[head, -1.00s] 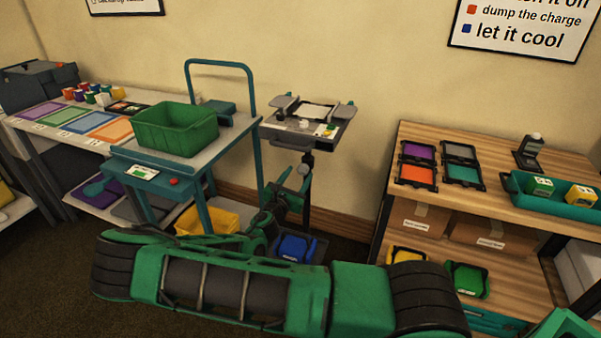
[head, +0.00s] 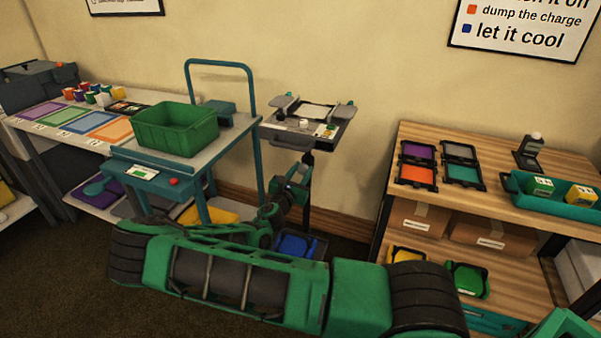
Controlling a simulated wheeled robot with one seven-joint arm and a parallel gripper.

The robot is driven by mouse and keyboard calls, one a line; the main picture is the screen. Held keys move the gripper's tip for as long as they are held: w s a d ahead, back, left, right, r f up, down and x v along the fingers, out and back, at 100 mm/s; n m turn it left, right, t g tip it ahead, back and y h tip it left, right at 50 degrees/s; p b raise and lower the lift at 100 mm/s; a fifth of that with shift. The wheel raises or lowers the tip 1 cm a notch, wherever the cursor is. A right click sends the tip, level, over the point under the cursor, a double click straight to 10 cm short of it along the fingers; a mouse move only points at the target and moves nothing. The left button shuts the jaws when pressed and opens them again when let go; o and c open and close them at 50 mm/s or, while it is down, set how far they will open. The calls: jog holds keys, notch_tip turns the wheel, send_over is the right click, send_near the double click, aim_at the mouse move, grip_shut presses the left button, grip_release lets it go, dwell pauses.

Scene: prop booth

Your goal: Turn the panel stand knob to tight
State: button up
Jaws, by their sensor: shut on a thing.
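The panel stand (head: 336,139) stands against the back wall, with a grey tilted top on a dark upright post. My gripper (head: 301,168) is at this post, just below the top, at the end of my green arm. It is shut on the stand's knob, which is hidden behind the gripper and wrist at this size. I cannot read the knob's setting or any tight mark. The stand's top carries a pale sheet, a small white cap and a small label with green and yellow marks.
A teal trolley (head: 222,64) with a green bin (head: 176,131) stands close on the left of the stand. A wooden shelf unit (head: 485,190) is on the right. A blue tray (head: 297,246) lies low by the post's foot. My forearm crosses the foreground.

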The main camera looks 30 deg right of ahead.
jog(key=shift+m, duration=0.4)
jog(key=m, duration=0.3)
jog(key=shift+m, duration=0.3)
jog(key=m, duration=0.4)
jog(key=shift+m, duration=0.3)
jog(key=m, duration=0.4)
jog(key=shift+f, duration=0.1)
jog(key=m, duration=0.5)
jog(key=shift+s+f, duration=0.1)
jog(key=shift+f, duration=0.05)
jog(key=shift+m, duration=0.3)
jog(key=o, duration=1)
jog(key=shift+o, duration=0.2)
